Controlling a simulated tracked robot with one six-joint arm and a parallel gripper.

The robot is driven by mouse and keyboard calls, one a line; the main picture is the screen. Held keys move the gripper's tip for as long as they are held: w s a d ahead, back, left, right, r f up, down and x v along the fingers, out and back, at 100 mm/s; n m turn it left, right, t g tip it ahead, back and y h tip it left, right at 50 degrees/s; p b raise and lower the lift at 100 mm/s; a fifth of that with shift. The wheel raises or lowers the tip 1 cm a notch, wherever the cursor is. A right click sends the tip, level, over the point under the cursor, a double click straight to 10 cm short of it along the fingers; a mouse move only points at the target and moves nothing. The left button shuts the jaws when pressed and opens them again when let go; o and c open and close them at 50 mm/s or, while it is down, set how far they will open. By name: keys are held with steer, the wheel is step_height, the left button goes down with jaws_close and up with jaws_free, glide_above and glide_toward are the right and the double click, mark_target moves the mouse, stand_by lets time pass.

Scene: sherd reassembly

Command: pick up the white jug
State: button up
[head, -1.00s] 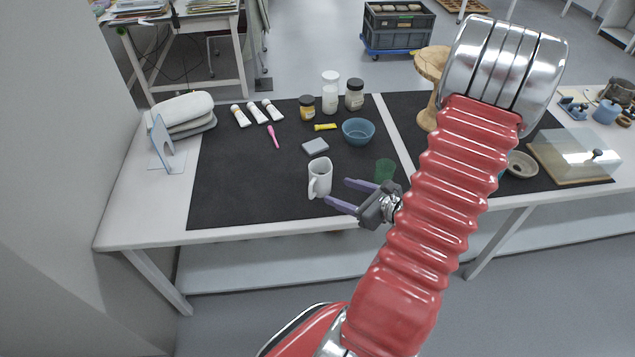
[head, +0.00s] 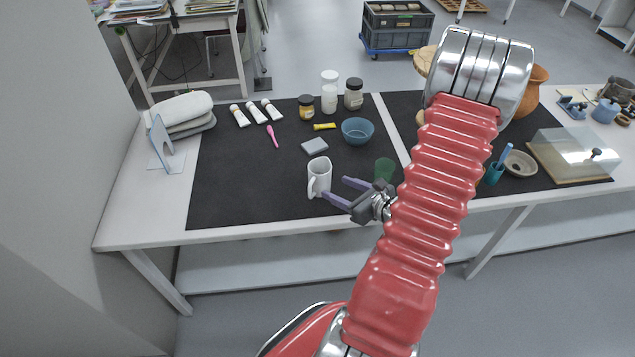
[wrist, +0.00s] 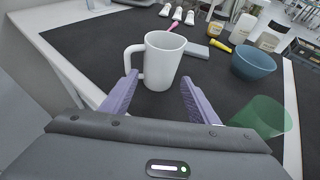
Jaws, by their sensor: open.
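The white jug (head: 321,176) stands upright on the black mat near the table's front edge, its handle toward the lower left in the head view. My gripper (head: 334,190) is open and empty, just right of the jug, with its purple fingers pointing at it. In the wrist view the jug (wrist: 161,62) stands ahead, between the lines of the two open fingers (wrist: 160,98). Its handle is on the left there, close to the left finger. I cannot tell whether a fingertip touches the jug.
A green translucent cup (head: 384,169) stands close behind my gripper. A blue bowl (head: 357,131), a grey block (head: 315,146) and a yellow tube (head: 325,127) lie farther back, with jars (head: 354,94) behind them. The mat (head: 240,185) left of the jug is clear.

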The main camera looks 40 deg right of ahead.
mark_target(327, 184)
steer(key=shift+x, duration=2.1)
steer(key=shift+x, duration=2.6)
steer(key=c, duration=0.9)
steer(key=shift+r, duration=0.1)
steer(key=shift+r, duration=0.25)
steer(key=shift+r, duration=4.7)
